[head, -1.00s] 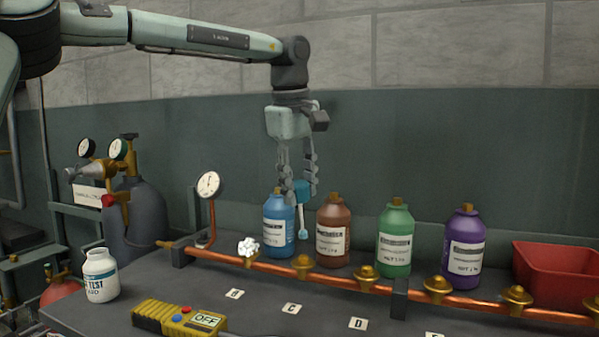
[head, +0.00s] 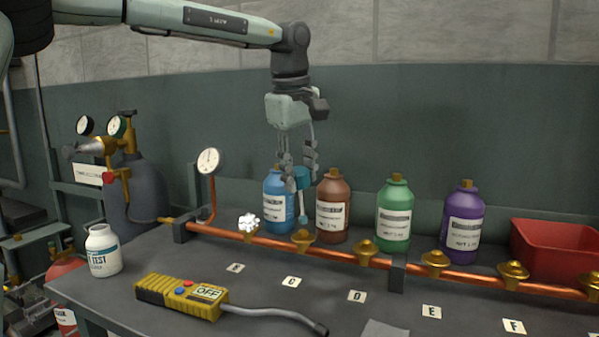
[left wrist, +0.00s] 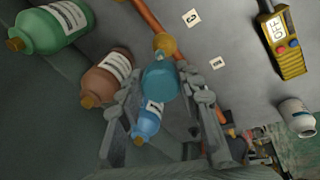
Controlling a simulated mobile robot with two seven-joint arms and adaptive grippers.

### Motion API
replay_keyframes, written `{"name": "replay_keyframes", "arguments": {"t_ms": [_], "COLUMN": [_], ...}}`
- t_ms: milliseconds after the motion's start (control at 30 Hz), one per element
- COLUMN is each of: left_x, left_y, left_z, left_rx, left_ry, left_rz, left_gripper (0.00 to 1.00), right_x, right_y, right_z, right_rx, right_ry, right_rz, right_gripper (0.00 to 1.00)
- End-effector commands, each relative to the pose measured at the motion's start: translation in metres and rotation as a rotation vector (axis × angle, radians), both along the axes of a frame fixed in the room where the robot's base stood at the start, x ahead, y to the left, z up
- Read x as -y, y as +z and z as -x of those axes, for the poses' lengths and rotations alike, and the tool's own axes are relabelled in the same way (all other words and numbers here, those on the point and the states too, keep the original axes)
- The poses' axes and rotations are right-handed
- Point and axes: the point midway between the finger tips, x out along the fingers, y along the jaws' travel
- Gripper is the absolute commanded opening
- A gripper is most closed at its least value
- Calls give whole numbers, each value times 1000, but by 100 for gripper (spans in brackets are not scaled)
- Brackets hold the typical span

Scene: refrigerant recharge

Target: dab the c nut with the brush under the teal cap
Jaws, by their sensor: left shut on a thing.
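My left gripper (head: 298,172) is shut on the teal cap (head: 302,179), whose pale brush hangs straight down. The c nut (head: 303,238) is a brass nut on the copper pipe, in line with the C label (head: 293,281). The brush end is just above the c nut; I cannot tell whether they touch. In the left wrist view the c nut (left wrist: 165,43) shows just beyond the cap. My right gripper is out of view.
White foam (head: 248,222) covers the nut by the first label. Blue (head: 275,207), brown (head: 333,213), green (head: 395,220) and purple (head: 463,227) bottles stand behind the copper pipe (head: 333,250). A white test jar (head: 103,252) and a yellow detector (head: 180,297) are at the front left.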

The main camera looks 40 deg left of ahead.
Motion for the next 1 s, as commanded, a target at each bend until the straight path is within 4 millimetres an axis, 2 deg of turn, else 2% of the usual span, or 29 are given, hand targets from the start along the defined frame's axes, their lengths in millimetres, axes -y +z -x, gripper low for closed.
{"name": "replay_keyframes", "arguments": {"t_ms": [1000], "left_x": [0], "left_y": [-11], "left_z": [0], "left_rx": [0], "left_ry": [0], "left_rz": [0], "left_gripper": [16], "right_x": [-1], "right_y": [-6], "right_z": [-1], "right_rx": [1], "right_ry": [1], "right_rz": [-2], "right_gripper": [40]}}
